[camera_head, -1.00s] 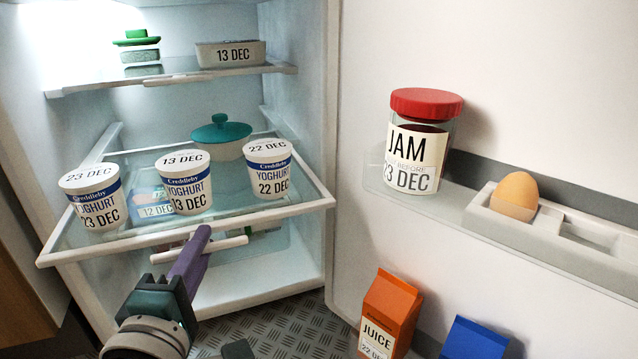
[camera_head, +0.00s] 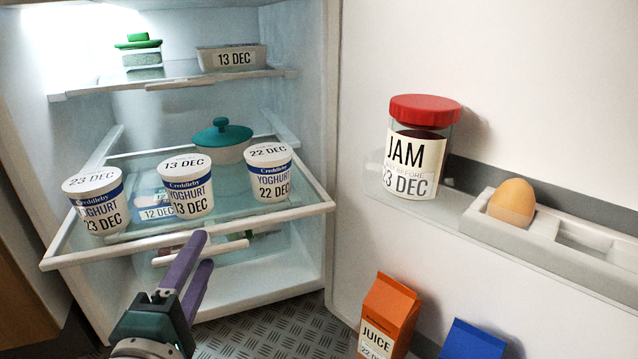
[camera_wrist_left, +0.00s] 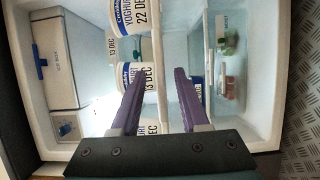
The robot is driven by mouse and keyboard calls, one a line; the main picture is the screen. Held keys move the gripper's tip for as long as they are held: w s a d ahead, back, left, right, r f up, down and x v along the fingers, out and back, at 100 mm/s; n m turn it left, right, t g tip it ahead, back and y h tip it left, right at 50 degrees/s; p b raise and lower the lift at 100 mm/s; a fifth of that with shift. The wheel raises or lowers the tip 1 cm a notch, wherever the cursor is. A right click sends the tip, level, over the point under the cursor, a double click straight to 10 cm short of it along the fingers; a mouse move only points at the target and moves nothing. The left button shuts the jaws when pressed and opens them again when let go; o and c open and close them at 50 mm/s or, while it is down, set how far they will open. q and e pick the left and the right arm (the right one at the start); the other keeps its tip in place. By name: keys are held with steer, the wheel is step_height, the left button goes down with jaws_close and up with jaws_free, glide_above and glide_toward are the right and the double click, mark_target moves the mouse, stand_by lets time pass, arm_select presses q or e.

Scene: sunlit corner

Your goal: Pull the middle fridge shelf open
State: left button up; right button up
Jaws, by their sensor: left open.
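The middle shelf (camera_head: 62,256) is a glass sheet with a white frame. It stands out in front of the upper shelf and holds yoghurt cups labelled 23 DEC (camera_head: 95,200), 13 DEC (camera_head: 186,190) and 22 DEC (camera_head: 270,172), plus a teal-lidded pot (camera_head: 221,140). White bars show at and below its front edge; I cannot tell which shelf the lower bar (camera_head: 232,247) belongs to. My left gripper (camera_head: 203,250) is open at the shelf's front middle. In the wrist view, the front edge (camera_wrist_left: 159,55) appears between its purple fingers; contact is unclear. My right gripper is not in view.
The upper shelf (camera_head: 110,87) holds a 13 DEC tub (camera_head: 232,58) and a green-lidded container (camera_head: 141,55). The open door at right carries a jam jar (camera_head: 415,155), an egg (camera_head: 512,202), and a juice carton (camera_head: 388,312) lower down. Patterned metal floor (camera_head: 280,325) shows below.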

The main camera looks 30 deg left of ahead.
arm_select(q)
steer(key=p+v, duration=0.2)
steer(key=v, duration=0.6)
steer(key=shift+s+d, duration=0.15)
